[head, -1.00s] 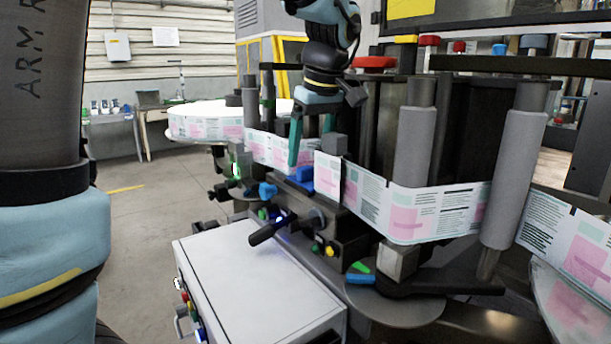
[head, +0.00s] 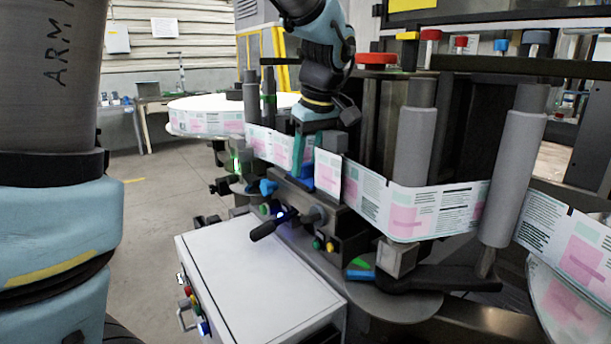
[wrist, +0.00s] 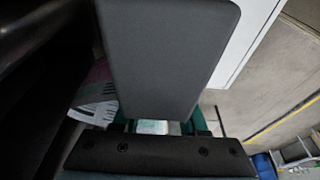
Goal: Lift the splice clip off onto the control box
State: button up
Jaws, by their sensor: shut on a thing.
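My gripper (head: 307,168) points down beside the label web, its teal fingers shut on a small blue piece, apparently the splice clip (head: 307,181). The clip is low between the fingertips, at the splice area of the machine, and partly hidden by the fingers and the web. In the wrist view my gripper (wrist: 160,128) is seen past a large dark grey block, which hides most of the fingers; the clip cannot be made out there. The control box (head: 262,268), with a flat, empty, light grey top, stands lower, in front of the machine.
The printed label web (head: 415,210) runs right beside my gripper and around grey rollers (head: 414,145). A black-handled lever (head: 268,228) sticks out between the clip and the control box. A blue knob (head: 268,187) is left of the fingers.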

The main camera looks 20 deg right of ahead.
grip_shut()
jog(key=shift+r, duration=0.1)
notch_tip(320, 180, up, 35)
jog(key=p, duration=0.6)
dwell(1.2)
